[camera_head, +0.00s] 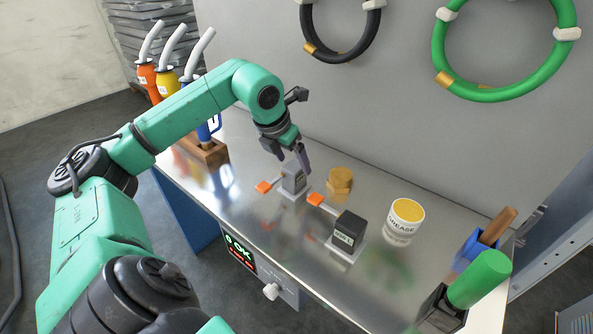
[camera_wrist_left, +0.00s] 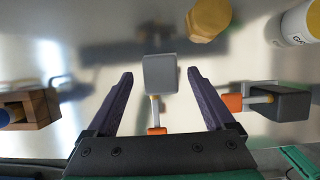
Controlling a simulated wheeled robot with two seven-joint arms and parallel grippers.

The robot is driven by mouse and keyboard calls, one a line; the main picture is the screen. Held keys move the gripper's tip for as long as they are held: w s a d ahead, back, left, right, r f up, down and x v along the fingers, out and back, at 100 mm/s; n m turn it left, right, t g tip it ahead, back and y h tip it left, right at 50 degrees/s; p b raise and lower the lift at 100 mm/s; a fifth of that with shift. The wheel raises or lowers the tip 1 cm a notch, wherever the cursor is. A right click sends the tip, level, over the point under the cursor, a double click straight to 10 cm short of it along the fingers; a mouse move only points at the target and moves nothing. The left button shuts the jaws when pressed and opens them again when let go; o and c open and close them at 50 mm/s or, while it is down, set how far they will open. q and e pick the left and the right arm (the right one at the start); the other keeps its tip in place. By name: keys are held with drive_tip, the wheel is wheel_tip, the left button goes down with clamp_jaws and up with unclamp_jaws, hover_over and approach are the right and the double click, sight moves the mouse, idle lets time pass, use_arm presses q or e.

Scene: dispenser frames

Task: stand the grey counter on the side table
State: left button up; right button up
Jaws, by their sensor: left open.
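The grey counter (camera_head: 293,179) is a small grey block on a pale base with an orange-tipped lever. It stands upright on the metal bench, and also shows in the left wrist view (camera_wrist_left: 160,76). My left gripper (camera_head: 302,158) is open and empty, just over the counter in the head view. In the left wrist view the counter lies between the two spread dark fingers (camera_wrist_left: 160,84), with clear gaps on both sides; contact is not visible. I cannot make out a separate side table.
A dark counter (camera_head: 348,231) with an orange-tipped lever stands to the right. Behind are a brass hexagonal piece (camera_head: 340,180) and a grease tin (camera_head: 404,218). A wooden block (camera_head: 205,150) stands left, a green cylinder (camera_head: 480,279) at the right end. Hoses hang on the wall.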

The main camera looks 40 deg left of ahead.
use_arm(q)
drive_tip(key=v, duration=0.6)
drive_tip(key=shift+r, duration=0.25)
drive_tip(key=shift+s, duration=0.15)
